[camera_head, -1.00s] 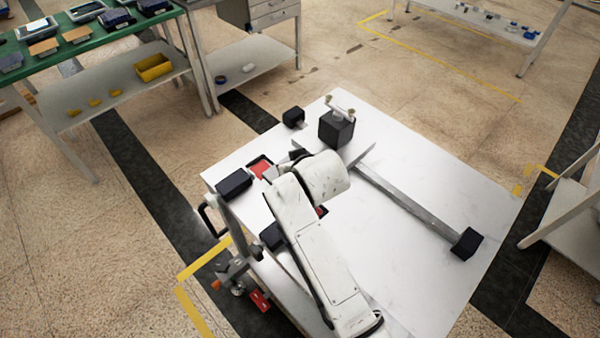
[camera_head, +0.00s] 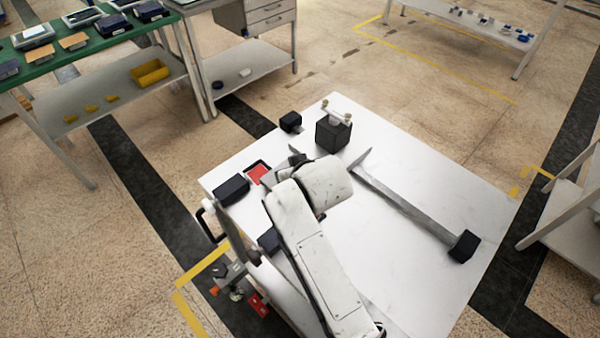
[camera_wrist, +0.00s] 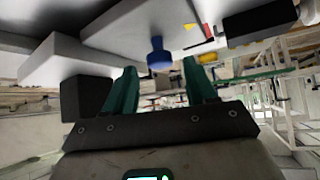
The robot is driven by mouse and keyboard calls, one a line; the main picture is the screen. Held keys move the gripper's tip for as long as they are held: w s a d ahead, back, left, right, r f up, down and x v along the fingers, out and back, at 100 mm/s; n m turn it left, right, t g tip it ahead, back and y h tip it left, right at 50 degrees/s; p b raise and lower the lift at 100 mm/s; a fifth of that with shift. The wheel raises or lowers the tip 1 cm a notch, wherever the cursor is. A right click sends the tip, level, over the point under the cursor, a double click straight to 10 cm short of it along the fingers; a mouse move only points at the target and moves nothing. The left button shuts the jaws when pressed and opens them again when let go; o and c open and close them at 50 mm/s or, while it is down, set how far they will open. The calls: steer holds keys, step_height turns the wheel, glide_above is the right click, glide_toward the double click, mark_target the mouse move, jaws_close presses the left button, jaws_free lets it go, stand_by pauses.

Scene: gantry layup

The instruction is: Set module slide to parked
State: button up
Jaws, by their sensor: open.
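The slide appears to be the long grey rail (camera_head: 410,205) lying across the white tabletop, with a black block (camera_head: 464,246) at its near right end. A black cube (camera_head: 333,134) with a pale handle-like piece on top stands near its far left end. I cannot tell which part is the moving carriage, or a parked mark. My gripper is hidden behind my white arm in the head view. In the wrist view my gripper (camera_wrist: 160,88) has two green fingers spread apart with nothing between them. A blue knob (camera_wrist: 158,55) shows beyond the fingers, apart from them.
The white tabletop (camera_head: 440,170) is clear right of the rail. Beside my arm are a red-faced piece (camera_head: 258,173) and a black block (camera_head: 231,188); another small black block (camera_head: 290,121) sits at the far edge. A green-topped bench (camera_head: 110,50) stands back left, a shelf (camera_head: 570,215) at right.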

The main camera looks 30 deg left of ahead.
steer(key=v, duration=0.8)
steer(key=shift+s+d+r, duration=0.15)
steer(key=shift+r, duration=0.05)
